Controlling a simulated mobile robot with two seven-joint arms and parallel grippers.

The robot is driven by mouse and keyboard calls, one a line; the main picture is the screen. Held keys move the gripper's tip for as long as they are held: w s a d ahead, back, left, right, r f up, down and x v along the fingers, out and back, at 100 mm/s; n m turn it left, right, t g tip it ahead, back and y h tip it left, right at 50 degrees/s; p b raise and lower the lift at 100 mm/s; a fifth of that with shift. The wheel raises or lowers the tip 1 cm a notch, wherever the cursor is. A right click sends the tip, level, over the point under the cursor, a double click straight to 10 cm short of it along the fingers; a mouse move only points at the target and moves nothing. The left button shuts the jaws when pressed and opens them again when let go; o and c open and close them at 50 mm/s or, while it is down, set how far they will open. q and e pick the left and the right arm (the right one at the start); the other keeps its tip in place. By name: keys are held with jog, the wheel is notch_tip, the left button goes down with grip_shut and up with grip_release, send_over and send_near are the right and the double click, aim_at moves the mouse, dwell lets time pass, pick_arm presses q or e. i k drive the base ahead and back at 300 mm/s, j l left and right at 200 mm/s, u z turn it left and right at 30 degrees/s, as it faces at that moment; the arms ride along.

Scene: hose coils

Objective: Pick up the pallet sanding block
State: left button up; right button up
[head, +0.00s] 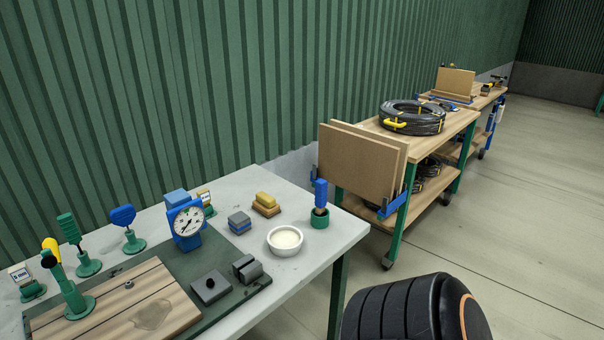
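The workbench (325,228) at the left holds several small blocks, and I cannot tell for certain which one is the pallet sanding block. A small grey block with a blue band (240,222) sits behind the white bowl, to its left. A yellow block on a brown wooden base (266,203) lies further back. Two dark grey blocks, one flat with a knob (211,288) and one grooved (247,269), lie on the dark green mat (238,293) near the front. Neither of my grippers is in view.
A white bowl (285,242) and a blue-handled tool in a green holder (320,205) stand right of the blocks. A blue dial gauge (187,222), a wooden board (118,305) and several green stands are left. A cart (440,139) with hose coils stands behind; floor is clear at right.

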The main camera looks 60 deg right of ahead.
aim_at(264, 204)
jog(key=z, duration=1.85)
jog(key=i+l, duration=0.15)
jog(key=l, duration=0.15)
jog(key=i+l, duration=0.1)
jog(key=l, duration=0.15)
jog(key=i+l, duration=0.15)
jog(key=l, duration=0.15)
jog(key=u, duration=0.05)
